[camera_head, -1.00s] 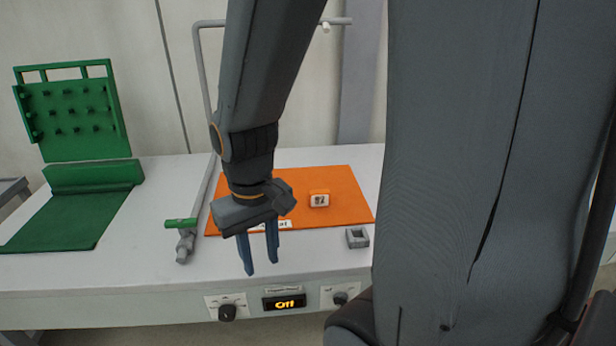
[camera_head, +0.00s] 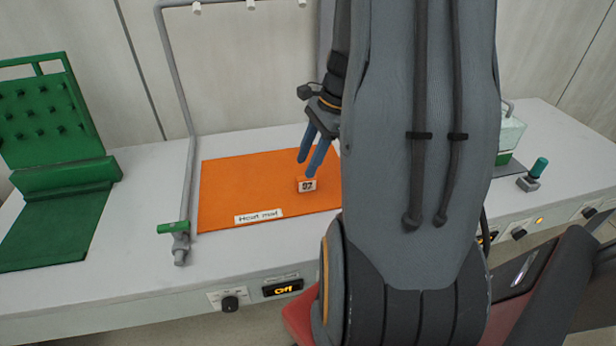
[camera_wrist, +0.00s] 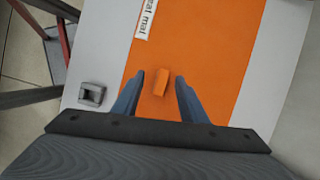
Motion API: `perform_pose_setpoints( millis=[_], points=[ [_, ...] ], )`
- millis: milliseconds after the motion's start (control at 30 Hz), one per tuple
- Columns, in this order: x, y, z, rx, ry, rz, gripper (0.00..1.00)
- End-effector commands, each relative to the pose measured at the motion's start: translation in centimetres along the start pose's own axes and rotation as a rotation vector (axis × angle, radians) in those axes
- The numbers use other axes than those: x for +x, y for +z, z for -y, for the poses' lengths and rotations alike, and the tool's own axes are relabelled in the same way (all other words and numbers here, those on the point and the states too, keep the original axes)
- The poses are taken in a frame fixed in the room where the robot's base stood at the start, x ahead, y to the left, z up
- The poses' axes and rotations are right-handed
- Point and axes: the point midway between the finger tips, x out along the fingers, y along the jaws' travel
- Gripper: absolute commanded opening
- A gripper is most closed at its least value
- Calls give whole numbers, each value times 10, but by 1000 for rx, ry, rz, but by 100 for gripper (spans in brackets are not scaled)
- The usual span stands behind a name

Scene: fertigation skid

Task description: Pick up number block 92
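A small orange block (camera_head: 306,185) with a white face and a dark two-digit label stands on the orange heat mat (camera_head: 235,180). The label is small and I cannot read it surely. In the wrist view the block (camera_wrist: 160,82) shows its orange top between the two finger lines. My gripper (camera_head: 307,167) is open and empty, with its blue fingertips pointing down just above and behind the block in the head view. In the wrist view my gripper (camera_wrist: 160,76) has a finger on each side of the block, with gaps. I cannot tell the exact height left.
A grey square holder (camera_wrist: 91,94) lies beside the mat. A green pegboard stand (camera_head: 65,175) is at the left. A grey pipe frame with a green-handled valve (camera_head: 180,230) stands along the mat's left edge. A pale green box (camera_head: 508,135) stands at the right.

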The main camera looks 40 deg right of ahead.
Motion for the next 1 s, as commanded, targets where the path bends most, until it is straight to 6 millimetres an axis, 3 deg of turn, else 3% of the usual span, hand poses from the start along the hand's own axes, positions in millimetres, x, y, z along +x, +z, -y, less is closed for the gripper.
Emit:
perform_pose_setpoints(
  millis=[167,800,1000],
  points=[
    [-6,-19,5,137,-26,28,39],
    [62,-23,5,144,-25,31,39],
    [70,-24,6,144,-29,29,39]
  ],
)
